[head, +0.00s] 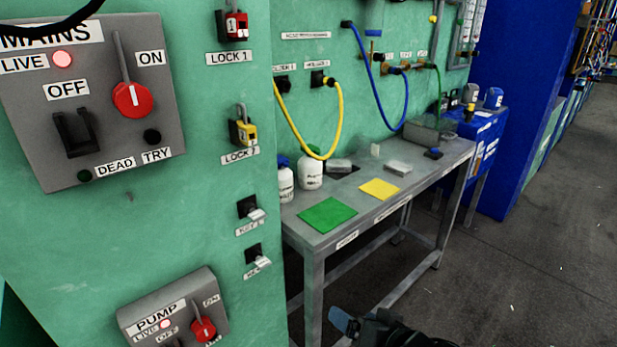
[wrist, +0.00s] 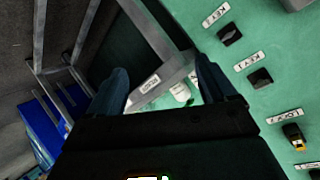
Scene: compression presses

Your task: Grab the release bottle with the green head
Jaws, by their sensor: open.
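Two white bottles stand at the near left end of the grey bench. The right bottle (head: 311,174) has a dark cap that looks green, partly crossed by the yellow hose. The left bottle (head: 286,184) has a blue cap and is partly hidden by the green wall edge. Their labels are too small to read. My gripper (head: 345,325) shows at the bottom of the head view, in front of and below the bench, apart from the bottles. In the wrist view its two blue fingers (wrist: 162,88) are spread apart and empty. A white bottle (wrist: 181,93) shows between them.
The grey bench (head: 365,220) bears a green mat (head: 327,215), a yellow mat (head: 379,189) and small blocks. A yellow hose (head: 297,138) hangs near the bottles. The green wall (head: 210,230) with switch boxes stands at left. The floor (head: 510,270) at right is clear.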

